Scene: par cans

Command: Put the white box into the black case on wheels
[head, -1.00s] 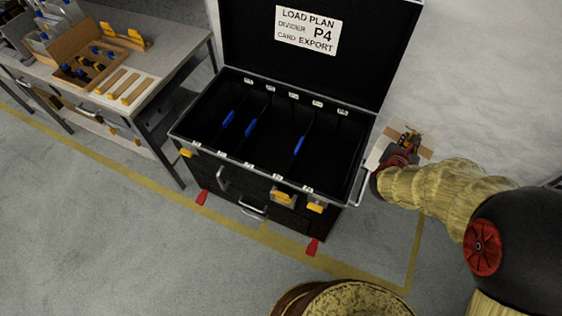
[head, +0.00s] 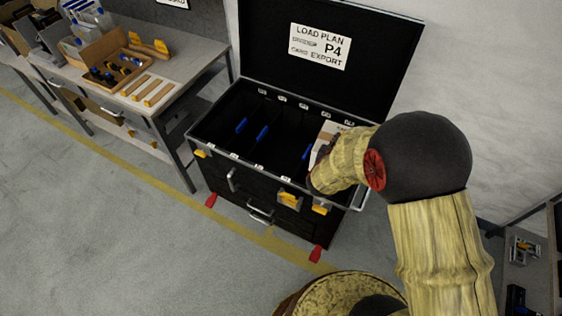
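The black case on wheels (head: 272,207) stands with its lid up. Its inside is split into compartments by dividers with blue tops. The white box (head: 326,134), which has a brown strip, is over the right end of the case opening. I cannot tell how far above or inside the rim it is. My gripper (head: 321,150) is at the box's lower side and holds it. My arm hides the fingertips and much of the rightmost compartment.
A load plan sign (head: 320,47) is on the raised lid. A workbench (head: 187,75) with a wooden tray (head: 112,64) and wooden strips stands left of the case. A shelf (head: 522,290) is at the lower right. Open floor lies in front and left.

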